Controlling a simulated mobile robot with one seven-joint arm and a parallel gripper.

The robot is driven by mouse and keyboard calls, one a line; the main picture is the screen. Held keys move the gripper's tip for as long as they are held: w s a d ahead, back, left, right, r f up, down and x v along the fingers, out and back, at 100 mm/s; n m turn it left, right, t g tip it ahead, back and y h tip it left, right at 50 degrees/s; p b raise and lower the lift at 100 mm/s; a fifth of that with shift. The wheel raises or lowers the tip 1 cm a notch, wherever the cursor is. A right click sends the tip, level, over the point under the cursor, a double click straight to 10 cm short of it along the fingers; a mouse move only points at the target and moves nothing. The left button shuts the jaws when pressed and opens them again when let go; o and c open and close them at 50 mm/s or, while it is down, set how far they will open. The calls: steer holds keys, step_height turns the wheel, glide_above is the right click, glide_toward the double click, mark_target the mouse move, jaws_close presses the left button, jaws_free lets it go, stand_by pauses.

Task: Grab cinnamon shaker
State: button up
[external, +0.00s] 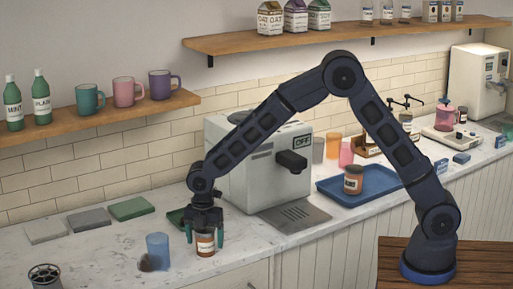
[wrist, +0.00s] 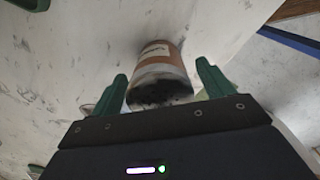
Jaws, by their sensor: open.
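A small brown-orange shaker with a pale label and dark top stands on the marble counter in the external view (external: 205,246); its label is too small to read. My gripper (external: 204,238) points down over it, with one green finger on each side. In the wrist view the shaker (wrist: 160,68) is between the two open green fingers, with a visible gap at the right one; contact at the left is unclear. A similar brown-orange jar (external: 353,181) stands on the blue tray (external: 384,184), so I cannot tell from the labels which is cinnamon.
A dark metal container (external: 45,277) is at the front left. The coffee machine (external: 240,178) stands behind, its drip tray (external: 290,214) to the right.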

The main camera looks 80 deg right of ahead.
steer(key=shift+f, duration=0.15)
steer(key=shift+c, duration=0.4)
steer(key=c, duration=1)
steer(key=shift+c, duration=0.2)
